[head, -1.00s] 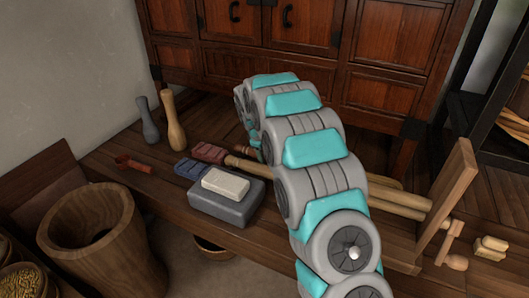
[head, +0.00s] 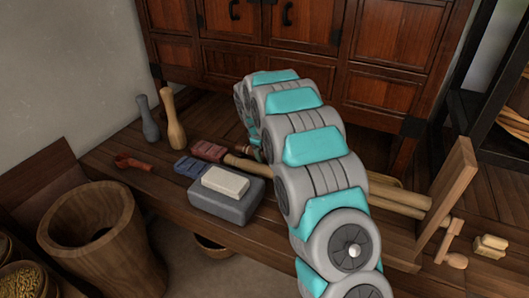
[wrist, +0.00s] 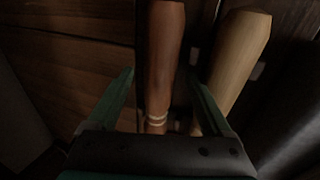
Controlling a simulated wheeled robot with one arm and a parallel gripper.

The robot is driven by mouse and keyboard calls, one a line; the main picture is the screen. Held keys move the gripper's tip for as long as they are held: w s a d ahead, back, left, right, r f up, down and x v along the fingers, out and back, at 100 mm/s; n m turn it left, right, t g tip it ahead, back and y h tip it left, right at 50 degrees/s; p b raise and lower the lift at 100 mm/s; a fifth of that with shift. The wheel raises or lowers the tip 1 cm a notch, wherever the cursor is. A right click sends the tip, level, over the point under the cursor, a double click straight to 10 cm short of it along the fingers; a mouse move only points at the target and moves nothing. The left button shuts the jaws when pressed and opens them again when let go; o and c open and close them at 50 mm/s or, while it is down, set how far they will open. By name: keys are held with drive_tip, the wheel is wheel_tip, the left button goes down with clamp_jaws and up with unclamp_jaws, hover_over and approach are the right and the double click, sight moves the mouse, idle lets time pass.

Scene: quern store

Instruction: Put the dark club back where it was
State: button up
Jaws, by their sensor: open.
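The dark club (wrist: 165,55), reddish brown with pale bands near its narrow end, runs lengthwise between my gripper's fingers in the wrist view. My gripper (wrist: 160,75) is open, with one teal finger on each side of the club. I cannot tell whether either finger touches it. A paler wooden club (wrist: 238,58) lies or stands just right of the right finger. In the head view my arm hides the gripper's end and both these clubs.
On the bench (head: 130,185) are a grey block with a pale bar (head: 225,181), blue-headed (head: 188,167) and red-headed (head: 208,151) tools, and upright grey (head: 147,120) and tan (head: 174,122) pestles. A cabinet (head: 400,90) stands behind; a wooden tub (head: 95,235) stands front left.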

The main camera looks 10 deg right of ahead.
drive_tip(key=v, duration=1.2)
drive_tip(key=shift+r+b, duration=0.25)
drive_tip(key=shift+b, duration=0.1)
